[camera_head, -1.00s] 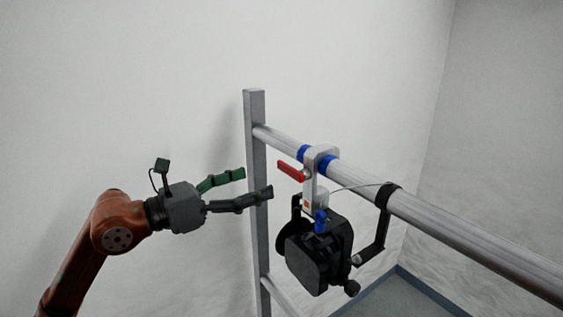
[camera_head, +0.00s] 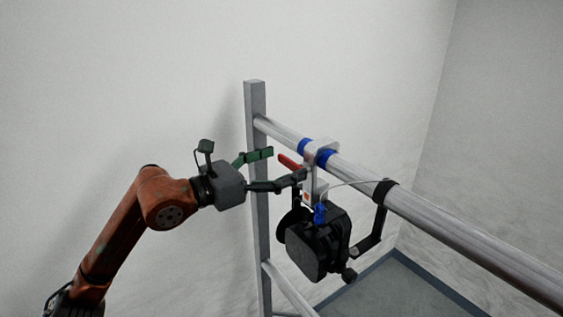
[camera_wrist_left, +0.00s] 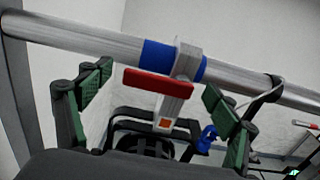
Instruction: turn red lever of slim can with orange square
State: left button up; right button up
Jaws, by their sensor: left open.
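The slim black can (camera_head: 318,247) hangs from the metal rail by a silver clamp (camera_head: 313,172) with an orange square (camera_head: 306,196) on it. The red lever (camera_head: 289,162) sticks out to the left from the clamp. In the left wrist view the red lever (camera_wrist_left: 159,84) lies nearly level between the finger pads, with the orange square (camera_wrist_left: 166,125) below it. My left gripper (camera_head: 286,165) is open at the lever, one finger partly in front of the clamp. In the wrist view the fingers (camera_wrist_left: 155,92) stand apart on either side, with no visible grip on the lever. My right gripper is not in view.
The rail (camera_head: 450,237) runs from an upright post (camera_head: 257,200) to the lower right. Blue bands (camera_head: 325,158) flank the clamp, and a safety cable (camera_head: 350,185) loops to a black bracket (camera_head: 385,192). A blue knob (camera_head: 320,213) sits below. The wall behind is bare.

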pick_arm(q)
jog(key=shift+c, duration=0.3)
jog(key=c, duration=1.7)
jog(key=shift+o, duration=0.2)
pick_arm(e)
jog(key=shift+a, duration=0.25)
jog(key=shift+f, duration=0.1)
